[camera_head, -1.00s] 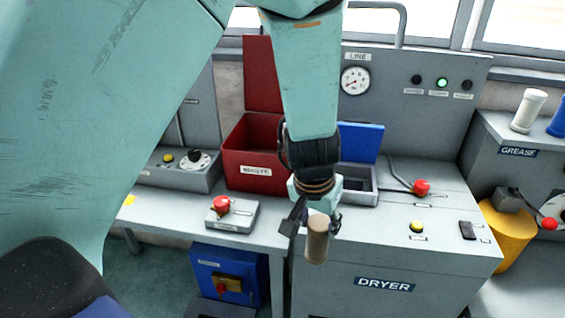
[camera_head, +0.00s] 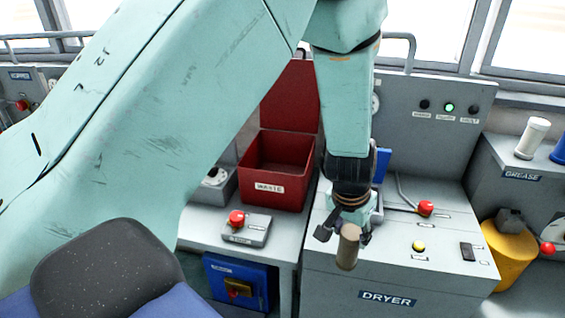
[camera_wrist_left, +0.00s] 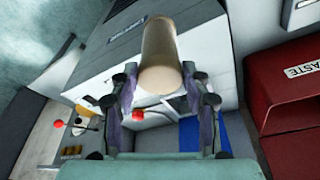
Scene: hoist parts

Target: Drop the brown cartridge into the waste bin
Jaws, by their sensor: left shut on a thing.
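The brown cartridge (camera_head: 348,247) is a tan cylinder held in my left gripper (camera_head: 345,236), above the front of the dryer cabinet. In the left wrist view the cartridge (camera_wrist_left: 160,58) sits between the two fingers of the gripper (camera_wrist_left: 160,85), which is shut on it. The red waste bin (camera_head: 272,190), labelled WASTE, stands to the left of the gripper with its lid raised and its opening showing. The bin also shows at the right edge of the left wrist view (camera_wrist_left: 290,95). My right gripper is not in view.
A grey box with a red button (camera_head: 246,229) stands in front of the bin. The dryer (camera_head: 400,275) has a lever with a red knob (camera_head: 425,208) and a yellow button. A blue lid (camera_head: 383,165) stands behind my gripper. A white cylinder (camera_head: 532,138) stands at the right.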

